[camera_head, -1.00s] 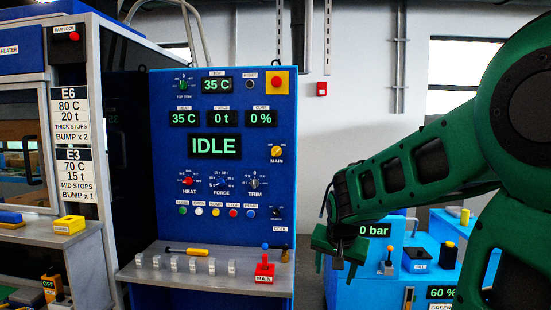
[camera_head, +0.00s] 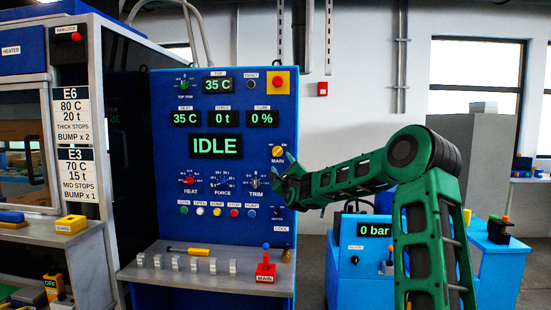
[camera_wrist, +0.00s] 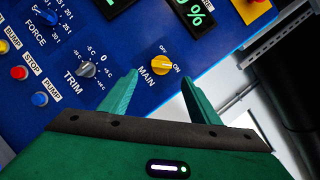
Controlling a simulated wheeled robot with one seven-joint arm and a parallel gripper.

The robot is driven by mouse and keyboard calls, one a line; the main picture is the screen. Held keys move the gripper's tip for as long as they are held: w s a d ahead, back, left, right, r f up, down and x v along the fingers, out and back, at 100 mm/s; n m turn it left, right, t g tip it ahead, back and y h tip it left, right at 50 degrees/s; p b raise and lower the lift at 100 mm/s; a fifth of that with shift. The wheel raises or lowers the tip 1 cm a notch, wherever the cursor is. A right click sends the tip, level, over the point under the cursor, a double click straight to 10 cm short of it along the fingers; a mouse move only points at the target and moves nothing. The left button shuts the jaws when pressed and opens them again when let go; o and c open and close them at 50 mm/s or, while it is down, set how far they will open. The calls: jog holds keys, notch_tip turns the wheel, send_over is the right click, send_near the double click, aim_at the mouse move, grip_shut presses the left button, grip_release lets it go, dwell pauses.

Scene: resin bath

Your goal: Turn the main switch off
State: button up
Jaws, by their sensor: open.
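The yellow MAIN knob (camera_head: 277,151) is on the right of the blue control panel (camera_head: 160,130). In the wrist view the knob (camera_wrist: 162,65) has OFF and ON labels and its handle lies toward ON. My gripper (camera_head: 283,172) is in front of the panel, just below the knob in the head view. In the wrist view my gripper (camera_wrist: 160,78) is open, its two green fingers on either side of the knob with nothing between them touching it visibly.
The TRIM knob (camera_wrist: 87,69) is left of my fingers in the wrist view. A red button on a yellow plate (camera_head: 278,83) is above. The metal shelf (camera_head: 215,285) juts out below the panel. A blue machine (camera_head: 365,255) stands to the right.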

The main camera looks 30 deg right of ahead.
aim_at(277, 152)
jog(key=x, duration=1)
jog(key=shift+w+d+r, duration=0.15)
jog(key=shift+w+r, duration=0.05)
jog(key=shift+w, duration=0.1)
jog(key=c, duration=1.1)
